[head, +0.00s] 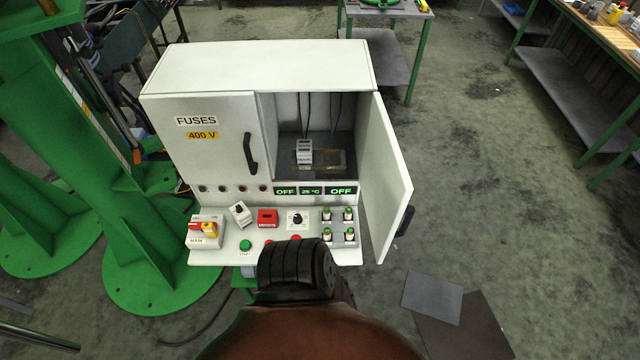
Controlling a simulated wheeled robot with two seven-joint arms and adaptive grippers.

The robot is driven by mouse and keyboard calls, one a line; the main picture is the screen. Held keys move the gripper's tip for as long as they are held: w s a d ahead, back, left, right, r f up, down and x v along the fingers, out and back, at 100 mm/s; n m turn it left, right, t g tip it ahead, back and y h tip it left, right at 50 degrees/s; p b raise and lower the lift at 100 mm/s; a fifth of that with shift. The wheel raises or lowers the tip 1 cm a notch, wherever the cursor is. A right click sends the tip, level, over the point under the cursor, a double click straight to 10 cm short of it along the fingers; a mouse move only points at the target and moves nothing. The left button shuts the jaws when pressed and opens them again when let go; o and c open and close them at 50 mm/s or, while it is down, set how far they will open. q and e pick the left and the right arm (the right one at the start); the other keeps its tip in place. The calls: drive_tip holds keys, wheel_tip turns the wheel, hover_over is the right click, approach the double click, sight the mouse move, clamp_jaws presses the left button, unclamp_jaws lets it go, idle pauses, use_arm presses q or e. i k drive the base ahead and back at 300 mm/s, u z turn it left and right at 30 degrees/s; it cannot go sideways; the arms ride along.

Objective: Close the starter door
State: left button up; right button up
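The starter door is the white right-hand door (384,180) of the white control cabinet (262,66). It stands wide open, swung out to the right and forward from its right-side hinge. Its black handle (405,221) is on the outer face near the free edge. The open compartment (340,120) shows a small grey-white device (304,151) and dark cables. The left door (205,150), marked FUSES 400 V, is shut, with a black handle (251,153).
The control panel (225,256) juts out below the doors with switches and buttons; its front middle is partly hidden. A green column (75,150) stands on the left. Floor to the right of the open door is clear, except for flat dark sheets (465,325). Workbenches stand farther back.

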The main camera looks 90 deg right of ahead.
sight(386, 186)
drive_tip(key=u, duration=0.35)
drive_tip(key=k, duration=1.6)
drive_tip(key=z, duration=2.4)
drive_tip(key=i, duration=0.5)
drive_tip(key=z, duration=0.05)
